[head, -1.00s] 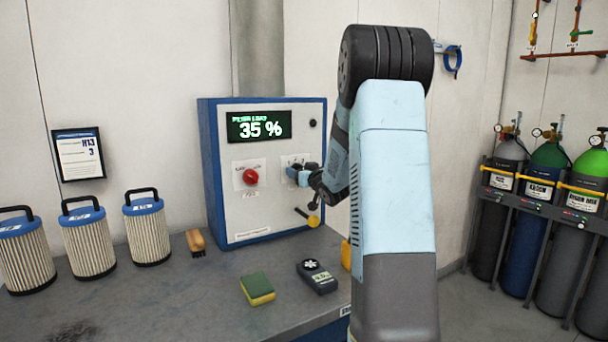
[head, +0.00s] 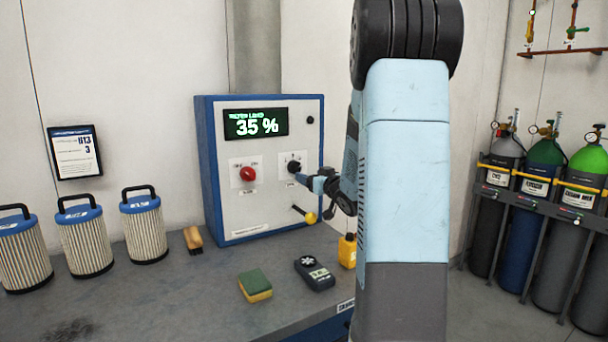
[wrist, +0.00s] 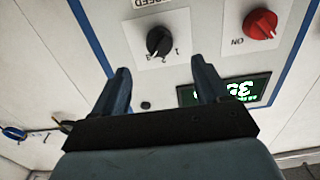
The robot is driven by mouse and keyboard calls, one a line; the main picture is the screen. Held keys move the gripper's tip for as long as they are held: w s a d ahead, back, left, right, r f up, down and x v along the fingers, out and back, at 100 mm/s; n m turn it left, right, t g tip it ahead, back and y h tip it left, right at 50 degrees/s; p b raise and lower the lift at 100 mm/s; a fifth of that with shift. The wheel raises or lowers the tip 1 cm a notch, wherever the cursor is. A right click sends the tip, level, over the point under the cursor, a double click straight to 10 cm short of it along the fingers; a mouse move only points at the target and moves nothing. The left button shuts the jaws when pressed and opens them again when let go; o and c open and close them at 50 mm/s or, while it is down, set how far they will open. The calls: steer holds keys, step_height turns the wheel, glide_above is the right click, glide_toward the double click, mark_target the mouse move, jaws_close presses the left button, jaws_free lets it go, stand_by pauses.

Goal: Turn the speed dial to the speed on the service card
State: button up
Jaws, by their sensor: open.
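The speed dial (head: 294,165) is a black knob on a white plate at the right of the blue-edged control box. It also shows in the wrist view (wrist: 159,41), with small numbers beside it; which number its mark points at is too small to tell surely. My gripper (head: 306,181) is open and empty, apart from the dial, just in front of and below it in the head view. In the wrist view its fingers (wrist: 160,68) stand apart with the dial beyond the gap. The service card (head: 75,153) hangs on the left wall and reads H13 and 3.
The box's display (head: 256,123) reads 35 %. A red knob (head: 247,174) sits left of the dial, and a yellow-tipped lever (head: 310,217) below it. A sponge (head: 255,285), a handheld meter (head: 314,273), a brush (head: 193,240) and filter canisters (head: 87,240) stand on the bench.

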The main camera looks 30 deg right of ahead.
steer(key=shift+s, duration=2.15)
